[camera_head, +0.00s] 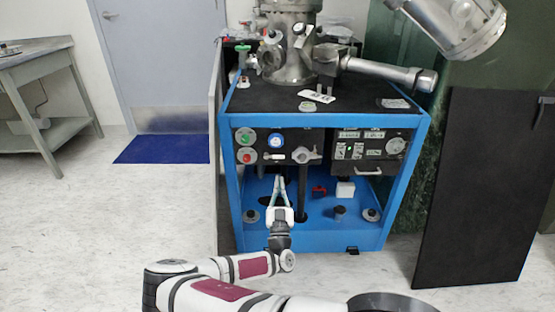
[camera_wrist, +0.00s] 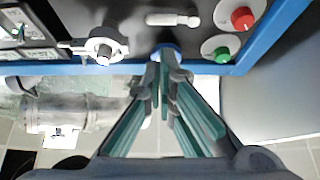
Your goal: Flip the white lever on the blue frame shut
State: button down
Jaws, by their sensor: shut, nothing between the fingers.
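The blue frame (camera_head: 238,205) is a cart with a dark control panel in its upper front. A small white lever (camera_head: 275,157) lies roughly level on this panel, below a blue-rimmed gauge (camera_head: 275,141). In the wrist view, which is upside down, the white lever (camera_wrist: 172,19) lies sideways and is unobstructed. My gripper (camera_head: 281,180) is in front of the frame, just below the lever in the head view. In the wrist view, my gripper (camera_wrist: 168,62) is shut and empty, its tips overlapping the blue gauge. I see no contact with the lever.
Green (camera_wrist: 222,54) and red (camera_wrist: 242,18) buttons sit beside the lever. A grey-white valve knob (camera_wrist: 103,46) is on its other side. A metal vessel (camera_head: 288,50) stands on the frame. A black board (camera_head: 480,190) stands at the right.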

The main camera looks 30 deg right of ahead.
aim_at(279, 157)
jog(key=b+x, duration=0.2)
jog(key=x, duration=0.8)
jog(key=shift+m, duration=0.3)
jog(key=shift+f+m+g+h, duration=0.1)
jog(key=shift+m+g+h, duration=0.65)
jog(key=shift+m, duration=0.45)
